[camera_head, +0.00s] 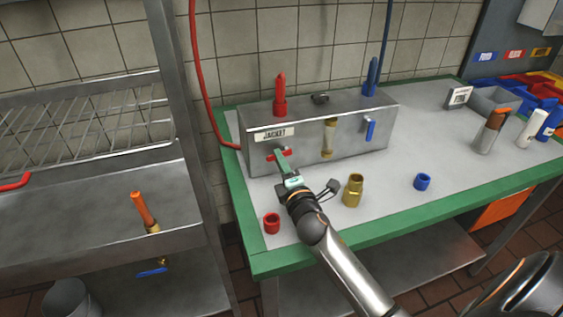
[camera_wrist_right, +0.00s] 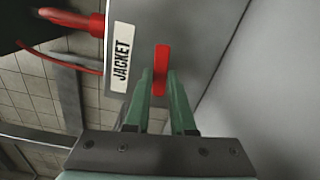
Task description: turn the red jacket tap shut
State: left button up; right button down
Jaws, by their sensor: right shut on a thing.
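The red jacket tap handle (camera_head: 288,154) is on the front of a grey metal box (camera_head: 360,148), below the JACKET label (camera_head: 274,133). The handle lies about level, its long side along the label's text. My right gripper (camera_head: 281,157) reaches the box front and is shut on the handle. In the right wrist view the red handle (camera_wrist_right: 160,62) shows between the green fingers of the gripper (camera_wrist_right: 160,84), which cover part of it. The JACKET label (camera_wrist_right: 122,58) is beside it. My left gripper is not in view.
A blue tap (camera_head: 370,130) and a sight glass (camera_head: 329,138) are on the same box front. A red cap (camera_head: 271,223), a brass fitting (camera_head: 352,190) and a blue cap (camera_head: 423,182) stand on the green-edged table (camera_head: 400,213). A metal rack (camera_head: 190,150) is at left.

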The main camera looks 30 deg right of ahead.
jog(key=shift+r+m, duration=0.2)
jog(key=shift+m, duration=0.6)
jog(key=c, duration=0.8)
grip_release()
jog(key=shift+o, duration=0.2)
jog(key=b+v, duration=0.1)
jog(key=v, duration=1.1)
jog(key=shift+s, duration=0.3)
